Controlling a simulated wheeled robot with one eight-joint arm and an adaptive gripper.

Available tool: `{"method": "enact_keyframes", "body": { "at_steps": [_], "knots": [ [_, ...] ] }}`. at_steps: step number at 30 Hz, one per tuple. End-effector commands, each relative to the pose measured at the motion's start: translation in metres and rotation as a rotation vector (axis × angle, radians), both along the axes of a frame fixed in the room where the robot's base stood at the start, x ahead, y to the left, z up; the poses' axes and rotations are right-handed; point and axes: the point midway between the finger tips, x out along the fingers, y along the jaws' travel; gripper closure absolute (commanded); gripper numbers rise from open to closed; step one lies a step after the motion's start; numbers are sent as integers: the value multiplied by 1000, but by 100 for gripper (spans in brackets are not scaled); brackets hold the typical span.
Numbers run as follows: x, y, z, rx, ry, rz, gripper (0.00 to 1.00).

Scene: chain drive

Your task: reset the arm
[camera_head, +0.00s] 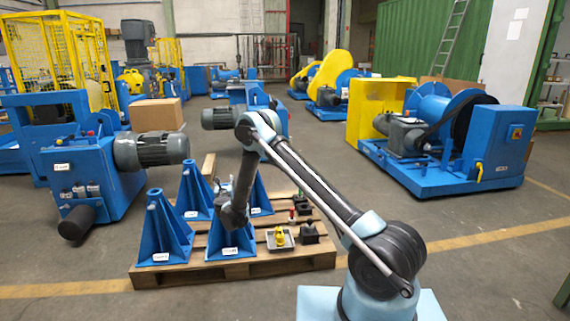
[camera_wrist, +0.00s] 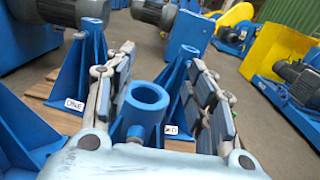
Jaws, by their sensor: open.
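My arm reaches from the lower right of the head view over a wooden pallet (camera_head: 200,272). My gripper (camera_head: 224,182) hangs beside the blue stands on the pallet; its fingers are small and partly hidden there. In the wrist view my gripper (camera_wrist: 160,85) shows two padded fingers spread apart, with nothing held between them. A blue stand with a round hollow top (camera_wrist: 147,98) shows in the gap between the fingers; I cannot tell whether they touch it. Another blue stand (camera_head: 162,235) stands at the pallet's front left.
A small tray with a yellow part (camera_head: 280,238) and dark blocks (camera_head: 309,234) sit at the pallet's right. A blue machine with a grey motor (camera_head: 152,149) stands left. A blue and yellow drum machine (camera_head: 440,175) stands right. Open floor lies between.

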Motion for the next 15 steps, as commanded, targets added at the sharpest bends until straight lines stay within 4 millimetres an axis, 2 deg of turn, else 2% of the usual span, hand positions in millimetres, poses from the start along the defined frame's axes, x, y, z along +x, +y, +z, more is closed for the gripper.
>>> {"method": "enact_keyframes", "body": {
  "at_steps": [1, 6, 15],
  "knots": [
    [5, -5, 18, -32, -18, 10, 50],
    [17, -19, 81, -171, -91, 64, 50],
    [22, -52, 178, -440, -214, 159, 50]
  ]
}}
